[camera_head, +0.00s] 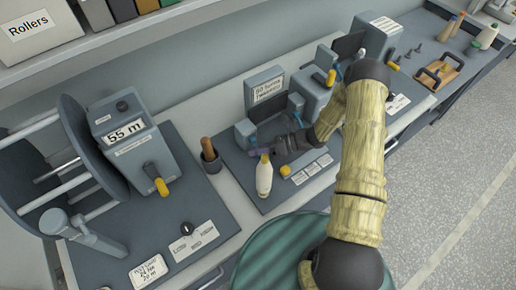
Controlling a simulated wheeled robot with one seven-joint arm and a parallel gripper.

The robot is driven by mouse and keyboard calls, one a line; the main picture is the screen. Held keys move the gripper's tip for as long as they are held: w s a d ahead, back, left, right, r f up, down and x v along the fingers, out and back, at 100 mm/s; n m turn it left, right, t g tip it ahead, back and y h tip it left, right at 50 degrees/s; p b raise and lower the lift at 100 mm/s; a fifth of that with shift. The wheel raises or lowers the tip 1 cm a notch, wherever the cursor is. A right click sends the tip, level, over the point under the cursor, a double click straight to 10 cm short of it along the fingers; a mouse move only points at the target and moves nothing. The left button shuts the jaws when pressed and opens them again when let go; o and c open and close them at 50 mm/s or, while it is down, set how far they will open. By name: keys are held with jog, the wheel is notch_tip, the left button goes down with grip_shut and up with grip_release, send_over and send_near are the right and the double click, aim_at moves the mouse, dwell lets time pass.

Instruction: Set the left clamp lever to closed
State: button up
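My gripper (283,145) is at the middle station, reaching in from the right at the end of my cream-sleeved arm. It is dark and small here, and I cannot tell whether its fingers are open or shut. Just left of it are a small purple piece (260,152) and a grey block (245,134) with thin blue parts. The left clamp lever is not clearly made out; it may be among these parts, partly hidden by my gripper. Whether my gripper touches anything there is unclear.
A grey machine (315,92) with a yellow-tipped lever (330,78) stands behind. On the left are a reel machine (130,140), its yellow-tipped lever (160,184) and a brown-handled tool in a cup (211,158).

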grip_shut()
